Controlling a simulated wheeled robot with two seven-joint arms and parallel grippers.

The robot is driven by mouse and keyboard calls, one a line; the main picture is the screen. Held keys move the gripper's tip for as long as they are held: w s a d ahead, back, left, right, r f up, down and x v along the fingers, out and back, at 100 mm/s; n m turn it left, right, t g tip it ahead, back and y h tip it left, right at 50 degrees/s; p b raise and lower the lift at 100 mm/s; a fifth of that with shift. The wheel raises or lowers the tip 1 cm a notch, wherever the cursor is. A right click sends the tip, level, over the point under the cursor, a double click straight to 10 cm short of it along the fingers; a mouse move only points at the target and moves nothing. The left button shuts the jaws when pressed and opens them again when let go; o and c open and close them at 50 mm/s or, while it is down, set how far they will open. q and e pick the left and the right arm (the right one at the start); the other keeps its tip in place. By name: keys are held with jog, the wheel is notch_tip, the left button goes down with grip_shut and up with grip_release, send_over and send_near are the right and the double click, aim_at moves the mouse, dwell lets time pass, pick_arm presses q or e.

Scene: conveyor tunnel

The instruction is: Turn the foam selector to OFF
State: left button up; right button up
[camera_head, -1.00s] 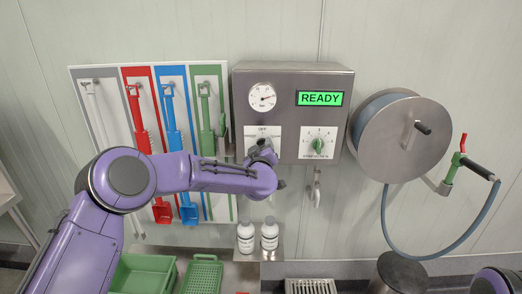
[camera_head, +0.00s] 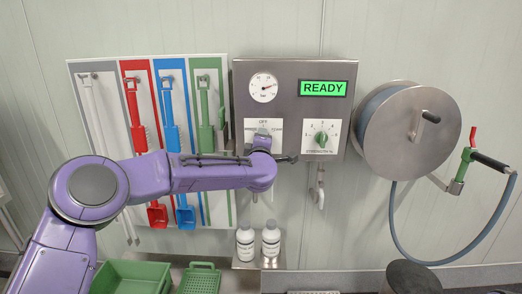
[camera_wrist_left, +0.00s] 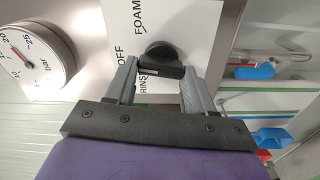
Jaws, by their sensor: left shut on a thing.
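The foam selector is a black knob (camera_wrist_left: 168,50) on a white plate marked OFF, FOAM and RINSE, seen in the left wrist view. In the head view its plate (camera_head: 250,127) is on the steel control box, under the gauge. My left gripper (camera_wrist_left: 160,72) is at the knob, with one grey finger on each side of its raised bar, and is shut on it. In the head view my left wrist and hand (camera_head: 263,142) cover the plate's lower part. I cannot tell which label the knob points to. My right gripper is not in view.
The box (camera_head: 338,70) also carries a pressure gauge (camera_head: 263,87), a green READY display (camera_head: 323,88) and a green strength knob (camera_head: 321,139). Hanging tools (camera_head: 172,140) are left, a hose reel (camera_head: 400,130) is right. Two white bottles (camera_head: 245,243) stand below.

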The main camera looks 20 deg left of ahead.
pick_arm(q)
jog(key=shift+f+n+b, duration=0.2)
jog(key=shift+n+b, duration=0.5)
jog(key=shift+n, duration=0.2)
jog(key=o, duration=1)
jog(key=shift+o, duration=0.2)
jog(key=shift+r, duration=0.1)
jog(key=b+v, duration=0.3)
jog(key=v, duration=0.7)
jog(key=shift+s, duration=0.3)
